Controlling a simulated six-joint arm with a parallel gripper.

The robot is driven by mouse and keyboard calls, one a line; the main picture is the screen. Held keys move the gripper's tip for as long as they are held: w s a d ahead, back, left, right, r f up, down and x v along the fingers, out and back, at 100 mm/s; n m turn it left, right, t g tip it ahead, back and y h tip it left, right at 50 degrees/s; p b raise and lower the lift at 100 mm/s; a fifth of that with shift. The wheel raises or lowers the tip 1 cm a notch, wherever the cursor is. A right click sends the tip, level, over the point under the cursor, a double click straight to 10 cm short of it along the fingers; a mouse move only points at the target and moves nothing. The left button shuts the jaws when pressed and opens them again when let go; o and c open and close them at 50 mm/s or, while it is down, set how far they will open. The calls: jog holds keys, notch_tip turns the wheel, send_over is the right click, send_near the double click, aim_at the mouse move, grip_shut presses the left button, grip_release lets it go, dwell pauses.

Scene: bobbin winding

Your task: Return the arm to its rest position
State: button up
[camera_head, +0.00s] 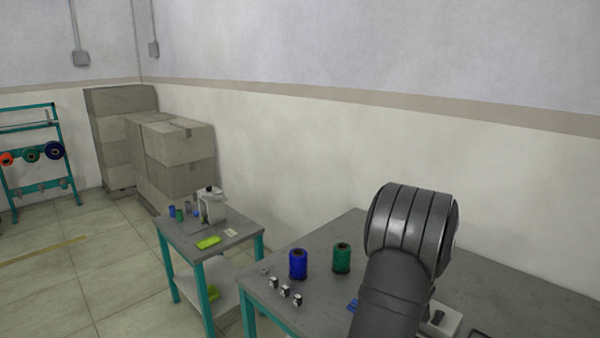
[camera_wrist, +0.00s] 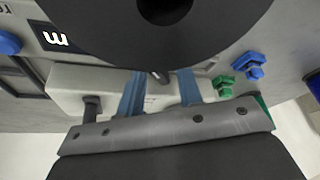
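My arm (camera_head: 405,255) rises over the right part of the grey work table in the head view; my gripper is hidden there behind it. In the wrist view my gripper (camera_wrist: 160,88) shows two blue-grey fingers with a clear gap between them. No held thing shows between them, only a short metal pin (camera_wrist: 160,77) and part of a white machine body (camera_wrist: 65,80) beyond. A large black disc (camera_wrist: 225,15) fills the top of that view, close to the fingertips.
A blue spool (camera_head: 298,264) and a green spool (camera_head: 342,257) stand upright on the table (camera_head: 325,235), with several small black-and-white pieces (camera_head: 285,291) near its front edge. Small green (camera_wrist: 222,86) and blue (camera_wrist: 249,65) parts lie right of the fingers. A side table (camera_head: 180,232) stands left.

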jog(key=shift+a+m+h, duration=0.1)
jog(key=shift+m+h, duration=0.3)
jog(key=shift+m, duration=0.6)
jog(key=shift+m+g+h, duration=0.3)
jog(key=shift+m, duration=0.8)
jog(key=shift+m+h, duration=0.3)
jog(key=shift+m, duration=0.3)
jog(key=shift+m, duration=0.5)
jog(key=o, duration=1.5)
jog(key=d+r, duration=0.1)
jog(key=r, duration=0.1)
jog(key=d+r, duration=0.1)
jog(key=r, duration=0.1)
jog(key=d+r, duration=0.1)
jog(key=r, duration=0.2)
jog(key=shift+s, duration=0.4)
jog(key=s+d+r, duration=0.1)
jog(key=s+r, duration=0.1)
jog(key=r, duration=0.4)
jog(key=s+d+r, duration=0.2)
jog(key=r, duration=0.3)
jog(key=x, duration=0.9)
jog(key=shift+w+d+f, duration=0.15)
jog(key=shift+w, duration=0.15)
